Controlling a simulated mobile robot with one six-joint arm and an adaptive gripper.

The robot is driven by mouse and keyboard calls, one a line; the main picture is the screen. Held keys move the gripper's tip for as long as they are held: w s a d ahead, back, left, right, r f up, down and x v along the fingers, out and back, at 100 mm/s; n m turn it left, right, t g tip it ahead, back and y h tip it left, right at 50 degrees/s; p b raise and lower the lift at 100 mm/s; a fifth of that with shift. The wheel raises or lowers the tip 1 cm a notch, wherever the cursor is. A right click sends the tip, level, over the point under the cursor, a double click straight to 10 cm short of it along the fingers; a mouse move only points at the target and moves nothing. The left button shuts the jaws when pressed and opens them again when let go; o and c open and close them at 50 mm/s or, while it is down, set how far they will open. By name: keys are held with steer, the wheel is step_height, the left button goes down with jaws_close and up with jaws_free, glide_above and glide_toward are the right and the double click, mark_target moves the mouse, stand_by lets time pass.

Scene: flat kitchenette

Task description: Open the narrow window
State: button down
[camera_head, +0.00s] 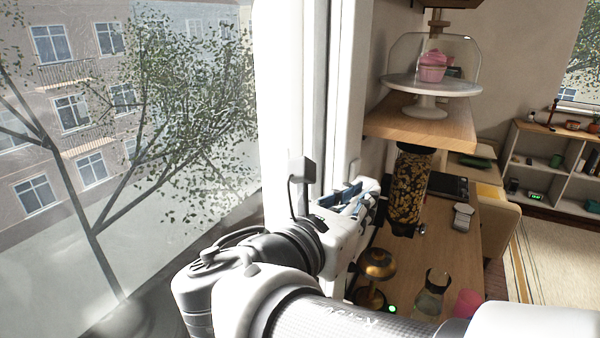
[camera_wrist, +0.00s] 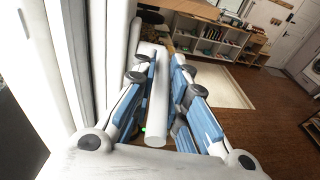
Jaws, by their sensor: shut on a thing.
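The narrow window's white frame (camera_head: 283,90) stands upright left of centre in the head view, with a street scene through the glass to its left. My gripper (camera_head: 362,197) is beside the frame's right side. In the wrist view, the blue-padded fingers of my gripper (camera_wrist: 164,85) are closed around a white bar-like handle (camera_wrist: 155,125). The handle's mounting is hidden by the fingers and gripper body. White frame profiles (camera_wrist: 75,60) run along the left of the wrist view. I cannot tell whether the sash is ajar.
Right of the window, a wooden shelf (camera_head: 425,123) carries a cake stand (camera_head: 430,85) with a pink cupcake. Below it, a food dispenser (camera_head: 408,185), a brass-coloured object (camera_head: 376,265) and a glass vessel (camera_head: 430,300) stand close to my arm. Open floor lies farther right.

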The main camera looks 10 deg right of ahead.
steer(key=shift+s+d+m+g+h+p, duration=0.3)
steer(key=shift+s+d, duration=0.8)
steer(key=shift+s, duration=0.1)
steer(key=s+d+m+g+h+p, duration=0.1)
steer(key=s+d+p, duration=0.1)
steer(key=s+d, duration=0.2)
steer(key=shift+s, duration=0.55)
steer(key=s+d+m+g+h+b, duration=0.1)
steer(key=s+d, duration=0.2)
steer(key=s, duration=0.2)
steer(key=shift+s+d, duration=0.25)
steer(key=shift+d, duration=0.1)
stand_by(0.7)
